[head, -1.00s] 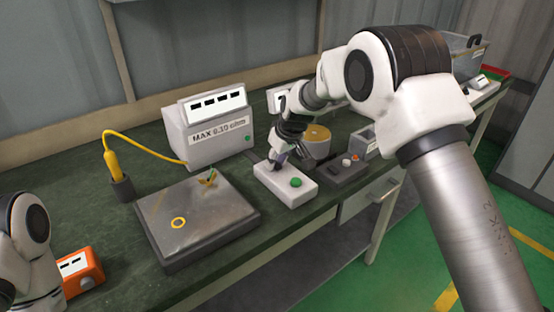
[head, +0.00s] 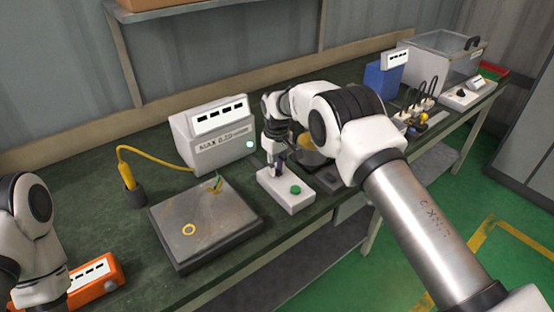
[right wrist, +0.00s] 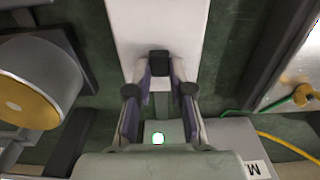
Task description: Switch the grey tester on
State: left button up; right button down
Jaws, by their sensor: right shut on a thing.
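The grey tester (head: 215,138) stands at the back of the bench, with a display of dashes, a label starting "MAX" and a round pale-green button or lamp (head: 250,145) on its front. That spot also shows bright in the right wrist view (right wrist: 158,138). My right gripper (head: 275,170) points down at the far end of a white box (head: 287,200) in front of the tester. It is shut on a small black knob (right wrist: 159,62) at that end of the box. The box's green button (head: 295,190) is free. My left gripper is out of view; only its arm shows at lower left.
A dark metal plate (head: 205,232) with a yellow ring lies left of the box. A yellow probe (head: 126,174) stands in a holder. A gold-topped cylinder (right wrist: 38,88) and dark control box (head: 325,180) are right of the gripper. An orange meter (head: 95,283) is at lower left.

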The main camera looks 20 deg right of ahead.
jog(key=c, duration=1)
grip_release()
jog(key=shift+w, duration=0.1)
jog(key=shift+c, duration=0.2)
notch_tip(320, 180, up, 12)
jog(key=shift+s+f, duration=0.1)
jog(key=shift+s, duration=0.1)
